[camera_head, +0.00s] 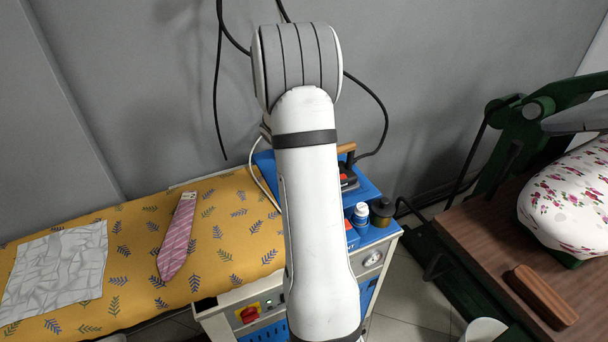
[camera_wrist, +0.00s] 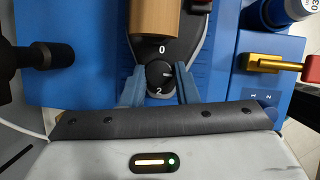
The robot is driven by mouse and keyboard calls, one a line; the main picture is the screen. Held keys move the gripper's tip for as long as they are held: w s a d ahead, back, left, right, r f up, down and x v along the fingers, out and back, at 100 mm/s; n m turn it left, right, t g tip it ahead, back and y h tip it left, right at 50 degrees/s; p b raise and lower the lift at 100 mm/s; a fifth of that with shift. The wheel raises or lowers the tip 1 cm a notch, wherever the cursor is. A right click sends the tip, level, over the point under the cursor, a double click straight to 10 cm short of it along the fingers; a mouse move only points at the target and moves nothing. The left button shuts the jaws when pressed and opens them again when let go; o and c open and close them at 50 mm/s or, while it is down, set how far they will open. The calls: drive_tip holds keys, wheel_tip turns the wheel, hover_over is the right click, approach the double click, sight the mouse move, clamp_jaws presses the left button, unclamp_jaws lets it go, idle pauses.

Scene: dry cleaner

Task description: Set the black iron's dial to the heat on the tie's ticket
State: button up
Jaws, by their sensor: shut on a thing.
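The black iron (camera_head: 349,186) stands on the blue work top, mostly hidden behind my arm in the head view. In the wrist view its wooden handle (camera_wrist: 153,18) points away above the round black dial (camera_wrist: 155,80). A 0 shows above the dial and a 2 below it; a small pale mark on the dial points right. Other numbers are hidden by my fingers. My gripper (camera_wrist: 159,88) is shut on the dial, one blue finger on each side. The pink striped tie (camera_head: 176,240) lies on the yellow board with a pale ticket (camera_head: 188,195) near its narrow end, too small to read.
A crumpled grey cloth (camera_head: 57,272) lies on the yellow board (camera_head: 232,240). A white-capped bottle (camera_head: 361,214) and a dark jar (camera_head: 382,211) stand right of the iron. A brass lever (camera_wrist: 262,63) with a red end and a black knob (camera_wrist: 50,56) flank the dial.

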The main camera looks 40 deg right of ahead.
drive_tip(key=m, duration=0.1)
drive_tip(key=m+g, duration=0.1)
drive_tip(key=m, duration=0.1)
drive_tip(key=m+g, duration=0.1)
drive_tip(key=shift+w+m, duration=0.25)
drive_tip(key=shift+m, duration=0.15)
drive_tip(key=m+g+y, duration=0.1)
drive_tip(key=m, duration=0.2)
drive_tip(key=shift+d+m, duration=0.1)
drive_tip(key=shift+m, duration=0.2)
drive_tip(key=m+g+y, duration=0.1)
drive_tip(key=m, duration=0.2)
drive_tip(key=shift+w+d, duration=0.1)
drive_tip(key=shift+w, duration=0.05)
drive_tip(key=shift+d+m+g+y, duration=0.1)
drive_tip(key=shift+m+g+y, duration=0.4)
drive_tip(key=shift+m, duration=1.6)
drive_tip(key=shift+y, duration=0.3)
drive_tip(key=o, duration=1)
drive_tip(key=shift+r, duration=0.1)
